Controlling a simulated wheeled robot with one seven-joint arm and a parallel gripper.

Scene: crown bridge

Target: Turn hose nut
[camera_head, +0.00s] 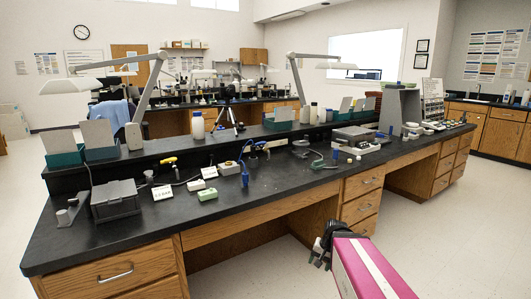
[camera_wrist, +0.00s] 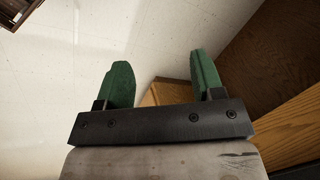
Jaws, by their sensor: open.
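My gripper (camera_wrist: 162,80) has two green fingers, spread apart with nothing between them in the wrist view. The wrist view shows floor and wooden cabinet surfaces around the fingers. In the head view my arm is at the lower right, low in front of the bench, and its gripper tips are not clear. I cannot make out a hose nut in either view. A thin green curved item (camera_head: 318,163) lies on the bench right of centre, too small to identify.
A long black-topped bench (camera_head: 290,190) with wooden drawers (camera_head: 360,182) crosses the head view. It holds a dark grey box (camera_head: 114,198), a blue bottle (camera_head: 245,179), small green-white boxes (camera_head: 208,194) and a grey device (camera_head: 355,136). Two lamp arms rise behind. Floor (camera_head: 455,235) at right is clear.

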